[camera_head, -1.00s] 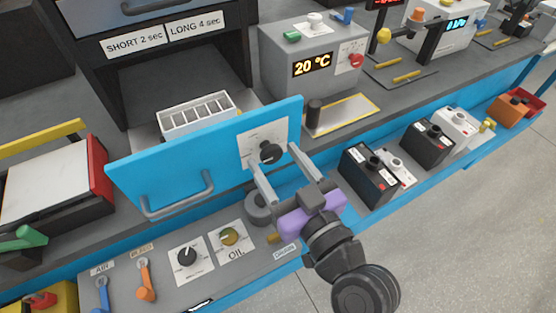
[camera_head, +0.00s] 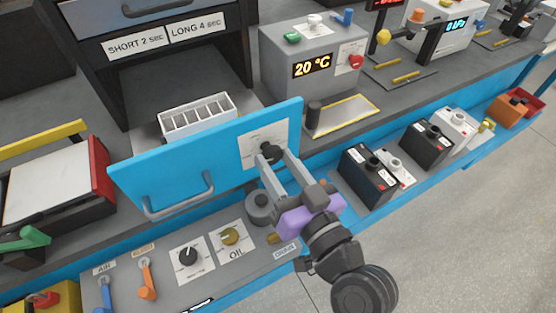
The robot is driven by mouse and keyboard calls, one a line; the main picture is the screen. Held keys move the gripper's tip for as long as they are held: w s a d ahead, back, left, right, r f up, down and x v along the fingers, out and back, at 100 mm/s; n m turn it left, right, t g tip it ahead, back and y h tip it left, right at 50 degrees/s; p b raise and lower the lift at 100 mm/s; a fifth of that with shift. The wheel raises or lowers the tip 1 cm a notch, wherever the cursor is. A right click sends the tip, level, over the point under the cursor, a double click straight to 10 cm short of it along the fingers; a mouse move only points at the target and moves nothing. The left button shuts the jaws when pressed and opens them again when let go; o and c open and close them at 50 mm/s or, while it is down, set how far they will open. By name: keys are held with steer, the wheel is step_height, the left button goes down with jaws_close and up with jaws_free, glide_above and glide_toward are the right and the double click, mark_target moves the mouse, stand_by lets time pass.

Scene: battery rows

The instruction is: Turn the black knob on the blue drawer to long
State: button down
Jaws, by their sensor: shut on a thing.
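The blue drawer (camera_head: 205,148) is pulled out, with its blue front facing me and a grey bar handle (camera_head: 181,197) low on its left part. The black knob (camera_head: 270,153) sits on a white label plate (camera_head: 252,145) at the right end of the drawer front. My gripper (camera_head: 271,160) is at the knob, its two fingers shut on it from the front right. The fingers hide part of the knob, so I cannot tell which way it points. The plate's lettering is too small to read.
A white slotted rack (camera_head: 197,113) stands behind the blue front. A panel below carries a black dial (camera_head: 187,256) and a yellow dial (camera_head: 229,236). A grey box reading 20 °C (camera_head: 313,65) stands behind right. Black and white batteries (camera_head: 368,178) stand at right.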

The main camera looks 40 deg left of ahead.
steer(key=m+p, duration=0.1)
steer(key=m, duration=0.3)
steer(key=shift+r+m+p, duration=0.1)
steer(key=shift+m+p, duration=0.2)
steer(key=shift+p, duration=0.05)
steer(key=m+p, duration=0.2)
steer(key=m, duration=0.2)
steer(key=shift+m, duration=0.3)
steer(key=c, duration=0.8)
jaws_free()
steer(key=shift+c, duration=0.2)
steer(key=shift+d, duration=0.1)
